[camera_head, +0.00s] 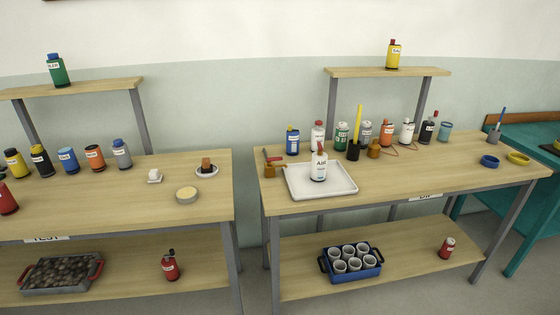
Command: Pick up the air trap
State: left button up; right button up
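A white bottle (319,165) with a reddish-brown top and a label that seems to read "AIR" stands upright in a white tray (302,192) on the right bench. It is the only thing here whose label suggests the air trap. Nothing touches it that I can see. Another white bottle with a red cap (318,132) stands just behind it, beyond the tray. Neither of my grippers shows in the head view.
The right bench (420,182) holds a row of several bottles at the back, an orange-brown tool (272,165) left of the tray, and blue (489,161) and yellow rings at right. A floor gap separates it from the left bench (216,212). A blue cup crate (370,271) sits below.

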aim_at(318, 163)
jog(key=u, duration=0.5)
jog(key=i, duration=0.95)
